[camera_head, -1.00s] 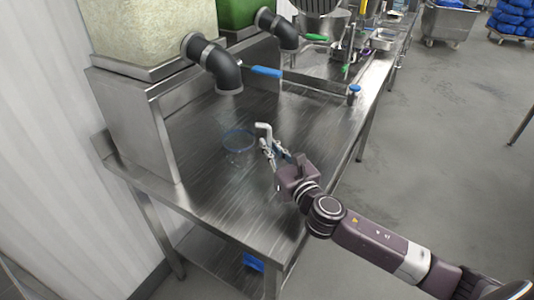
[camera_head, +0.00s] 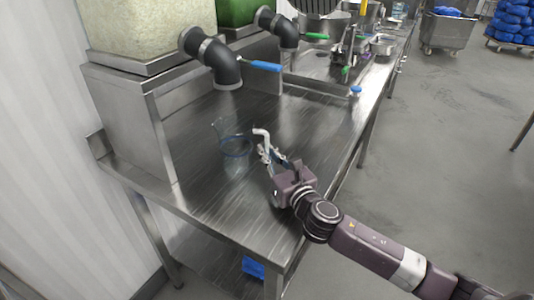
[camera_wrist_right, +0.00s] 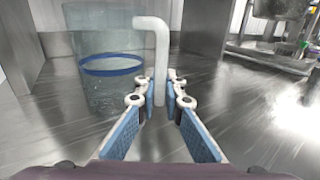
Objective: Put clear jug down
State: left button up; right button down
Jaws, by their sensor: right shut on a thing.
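The clear jug (camera_head: 236,147) has a blue ring around it and a white hooked handle (camera_head: 262,134). My right gripper (camera_head: 268,158) is shut on the handle. In the right wrist view the handle (camera_wrist_right: 159,60) stands between the two blue-padded fingers (camera_wrist_right: 159,88), and the jug body (camera_wrist_right: 110,85) is upright to the left. I cannot tell whether its base touches the table. My left gripper is not in view.
A dark spout (camera_head: 220,65) with a blue lever (camera_head: 255,66) hangs over the steel table (camera_head: 190,195) from a rice container (camera_head: 145,25). A second spout with a green lever (camera_head: 315,36) is behind. Bare table lies left of and in front of the jug.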

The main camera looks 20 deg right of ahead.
jog(key=c, duration=2)
grip_release()
jog(key=shift+f, duration=0.15)
jog(key=shift+c, duration=0.2)
jog(key=s, duration=1)
jog(key=shift+s+d, duration=0.15)
jog(key=shift+d, duration=0.25)
jog(key=shift+s, duration=0.8)
jog(key=shift+s, duration=0.1)
